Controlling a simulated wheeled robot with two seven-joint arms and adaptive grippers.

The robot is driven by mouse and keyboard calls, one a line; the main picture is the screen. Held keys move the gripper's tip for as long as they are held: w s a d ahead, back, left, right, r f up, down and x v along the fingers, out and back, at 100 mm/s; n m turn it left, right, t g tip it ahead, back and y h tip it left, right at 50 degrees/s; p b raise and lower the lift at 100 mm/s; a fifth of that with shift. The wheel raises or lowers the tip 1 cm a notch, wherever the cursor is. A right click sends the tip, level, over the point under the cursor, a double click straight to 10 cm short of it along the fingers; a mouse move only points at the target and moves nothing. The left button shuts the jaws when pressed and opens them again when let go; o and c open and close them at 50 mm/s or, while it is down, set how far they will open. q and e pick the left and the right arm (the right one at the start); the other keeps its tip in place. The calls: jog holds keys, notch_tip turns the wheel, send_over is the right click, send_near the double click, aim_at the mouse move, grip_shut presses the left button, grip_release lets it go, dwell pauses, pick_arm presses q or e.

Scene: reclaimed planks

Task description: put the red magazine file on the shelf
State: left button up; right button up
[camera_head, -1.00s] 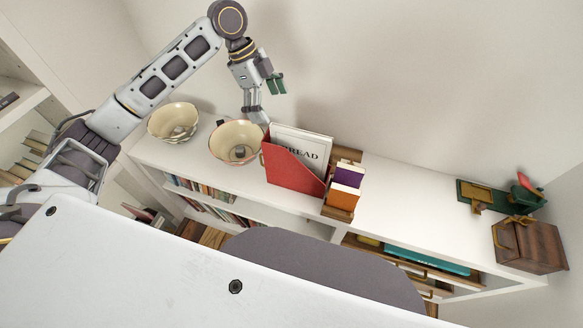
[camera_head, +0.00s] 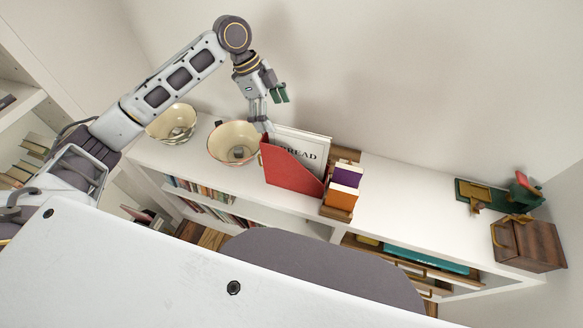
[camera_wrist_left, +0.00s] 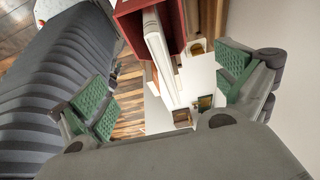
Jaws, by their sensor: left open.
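The red magazine file (camera_head: 288,172) stands upright on top of the low white bookcase (camera_head: 400,190), with a white book marked "READ" (camera_head: 304,148) in it. My left gripper (camera_head: 270,107) is open and empty, just above and behind the file's left end. In the left wrist view the red file (camera_wrist_left: 122,25) and the white book (camera_wrist_left: 158,50) show between the spread green finger pads of my left gripper (camera_wrist_left: 165,85), seemingly apart from both. My right gripper is not in view.
Two bowls, one at the left (camera_head: 172,124) and a nearer one (camera_head: 233,142), stand left of the file. Purple and orange books (camera_head: 343,186) in a wooden holder stand close on its right. The top is bare further right, up to a wooden box (camera_head: 530,244) and green items.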

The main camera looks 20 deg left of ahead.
aim_at(282, 129)
pick_arm(q)
jog(key=x, duration=0.4)
jog(key=shift+d+f, duration=0.1)
jog(key=shift+f, duration=0.15)
jog(key=shift+d+f, duration=0.2)
jog(key=shift+f, duration=0.4)
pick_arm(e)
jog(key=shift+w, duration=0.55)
